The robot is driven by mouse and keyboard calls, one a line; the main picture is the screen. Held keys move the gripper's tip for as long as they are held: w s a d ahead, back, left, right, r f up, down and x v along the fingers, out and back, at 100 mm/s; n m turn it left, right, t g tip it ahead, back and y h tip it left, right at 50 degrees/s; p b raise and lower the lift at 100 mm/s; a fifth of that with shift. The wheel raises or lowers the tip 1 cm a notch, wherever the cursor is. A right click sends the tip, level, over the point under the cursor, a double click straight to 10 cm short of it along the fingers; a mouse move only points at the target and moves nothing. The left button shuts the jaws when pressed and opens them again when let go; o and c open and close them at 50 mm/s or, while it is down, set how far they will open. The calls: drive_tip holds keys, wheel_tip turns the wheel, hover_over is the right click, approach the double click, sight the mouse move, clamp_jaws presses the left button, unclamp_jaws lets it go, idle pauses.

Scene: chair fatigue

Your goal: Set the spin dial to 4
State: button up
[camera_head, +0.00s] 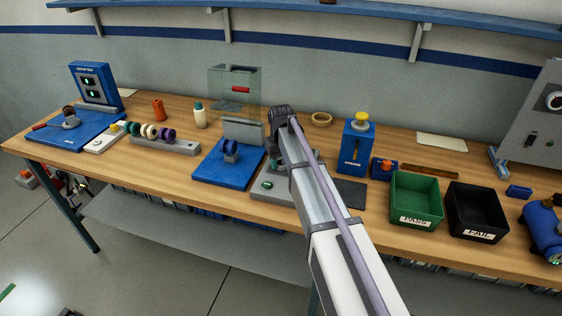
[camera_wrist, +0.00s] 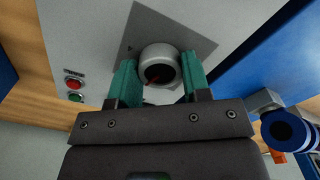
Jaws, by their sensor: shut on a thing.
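The spin dial (camera_wrist: 159,62) is a round silver-grey knob with a dark centre and a red pointer mark, on a dark grey square plate (camera_wrist: 184,22). In the wrist view, the two green fingers of my gripper (camera_wrist: 160,68) sit on either side of the dial and are shut on it. A grey panel (camera_wrist: 80,30) around the plate carries a red button (camera_wrist: 74,84) and a green button (camera_wrist: 75,98). The number the pointer is at cannot be read. In the head view my arm hides the dial and my fingertips.
A blue fixture (camera_head: 228,165) stands left of my arm. A blue grease box (camera_head: 356,147) stands to its right, beyond a dark mat (camera_head: 350,194). Farther right are a green PASS bin (camera_head: 414,215) and a black FAIL bin (camera_head: 477,233). A clear guard (camera_head: 232,88) stands behind.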

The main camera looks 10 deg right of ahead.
drive_tip(key=m, duration=0.7)
drive_tip(key=shift+s, duration=0.1)
drive_tip(key=m, duration=0.7)
idle(0.5)
drive_tip(key=o, duration=0.9)
drive_tip(key=shift+r, duration=0.1)
wheel_tip(320, 180, up, 11)
drive_tip(key=p, duration=1.1)
drive_tip(key=shift+f, duration=0.2)
